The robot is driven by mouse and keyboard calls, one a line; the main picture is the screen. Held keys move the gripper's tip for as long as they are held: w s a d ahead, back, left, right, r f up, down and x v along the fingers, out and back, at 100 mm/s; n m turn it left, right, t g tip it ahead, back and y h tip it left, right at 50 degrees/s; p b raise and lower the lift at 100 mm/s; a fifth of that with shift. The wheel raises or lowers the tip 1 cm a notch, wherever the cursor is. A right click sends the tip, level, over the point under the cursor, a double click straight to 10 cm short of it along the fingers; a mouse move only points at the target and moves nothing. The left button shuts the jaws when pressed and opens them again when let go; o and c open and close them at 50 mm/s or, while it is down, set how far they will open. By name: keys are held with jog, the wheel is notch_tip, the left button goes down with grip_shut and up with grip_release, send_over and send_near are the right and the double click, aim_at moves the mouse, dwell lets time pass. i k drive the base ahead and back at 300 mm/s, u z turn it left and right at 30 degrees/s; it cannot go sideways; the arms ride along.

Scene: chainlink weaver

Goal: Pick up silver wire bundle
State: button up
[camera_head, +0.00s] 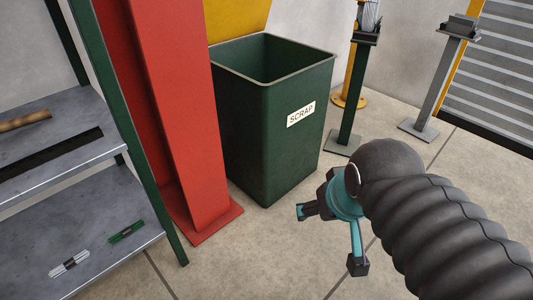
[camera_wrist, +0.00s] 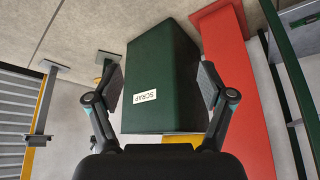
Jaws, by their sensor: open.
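A silver wire bundle (camera_head: 69,263) with a dark band round its middle lies on the lower grey shelf at the lower left of the head view. Beside it to the right lies a green bundle (camera_head: 127,232). More silvery strands (camera_head: 371,16) stand upright in a dark holder at the top of the head view, cut off by the frame edge. My gripper (camera_head: 333,238) is open and empty over the floor, right of the shelf and in front of the scrap bin. In the wrist view its fingers (camera_wrist: 162,85) are spread, with no wire bundle between them.
The green bin marked SCRAP (camera_head: 270,130) stands between my gripper and the back wall. A red column (camera_head: 165,100) and a green shelf post (camera_head: 130,125) stand between gripper and shelf. A brown rod (camera_head: 25,120) lies on the upper shelf. A grey stand (camera_head: 437,85) is at right.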

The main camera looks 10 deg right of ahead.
aim_at(70, 262)
jog(key=z, duration=0.15)
jog(key=k, duration=1.2)
jog(key=u, duration=1.85)
jog(key=i, duration=0.5)
jog(key=u, duration=0.05)
